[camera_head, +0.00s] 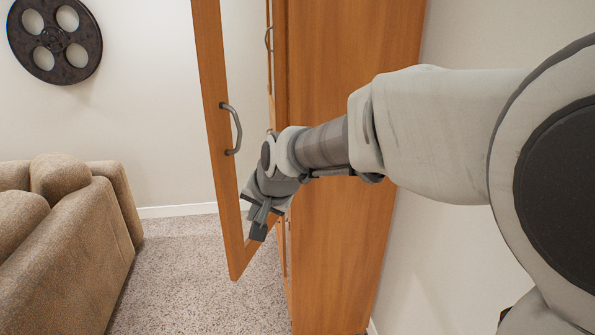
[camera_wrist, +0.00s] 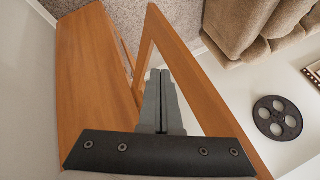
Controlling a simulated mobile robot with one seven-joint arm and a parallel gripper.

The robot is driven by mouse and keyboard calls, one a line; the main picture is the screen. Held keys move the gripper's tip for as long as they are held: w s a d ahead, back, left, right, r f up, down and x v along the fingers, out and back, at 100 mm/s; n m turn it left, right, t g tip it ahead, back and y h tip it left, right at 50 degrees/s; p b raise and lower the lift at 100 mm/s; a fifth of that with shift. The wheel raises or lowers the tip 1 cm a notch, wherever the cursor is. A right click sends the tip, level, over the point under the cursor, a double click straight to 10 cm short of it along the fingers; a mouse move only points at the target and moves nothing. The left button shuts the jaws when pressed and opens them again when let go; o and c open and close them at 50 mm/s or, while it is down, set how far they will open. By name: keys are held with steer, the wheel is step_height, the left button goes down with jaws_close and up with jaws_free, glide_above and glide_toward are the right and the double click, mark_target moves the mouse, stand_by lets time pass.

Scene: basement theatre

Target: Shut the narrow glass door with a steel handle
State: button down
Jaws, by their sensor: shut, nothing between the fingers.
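The narrow glass door (camera_head: 212,90) has an orange-brown wooden frame and stands open, swung out from the tall wooden cabinet (camera_head: 345,220). Its curved steel handle (camera_head: 237,130) is on the long upright of the frame. My gripper (camera_head: 257,232) is shut and empty, low in front of the door, below the handle and near its bottom corner. In the wrist view my gripper (camera_wrist: 162,75) points toward the opening of the door frame (camera_wrist: 205,95), with the cabinet (camera_wrist: 90,75) to the left. I cannot tell whether the fingers touch the door.
A second steel handle (camera_head: 268,39) shows on the cabinet, behind the open door. A brown sofa (camera_head: 65,240) stands at the left, with carpet (camera_head: 180,270) free between it and the door. A film reel (camera_head: 55,40) hangs on the wall. A bare wall is right of the cabinet.

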mark_target(231, 224)
steer(key=shift+w+a+f+p, duration=0.2)
steer(key=shift+w+a+f, duration=0.4)
steer(key=shift+a, duration=0.3)
steer(key=shift+w+a+f+p, duration=0.15)
steer(key=shift+w+a+f, duration=0.45)
steer(key=shift+a, duration=0.35)
steer(key=shift+w+a+f+p, duration=0.2)
steer(key=shift+w+a+f, duration=0.3)
steer(key=shift+a+f, duration=0.3)
steer(key=shift+a+r, duration=0.15)
steer(key=shift+a, duration=0.05)
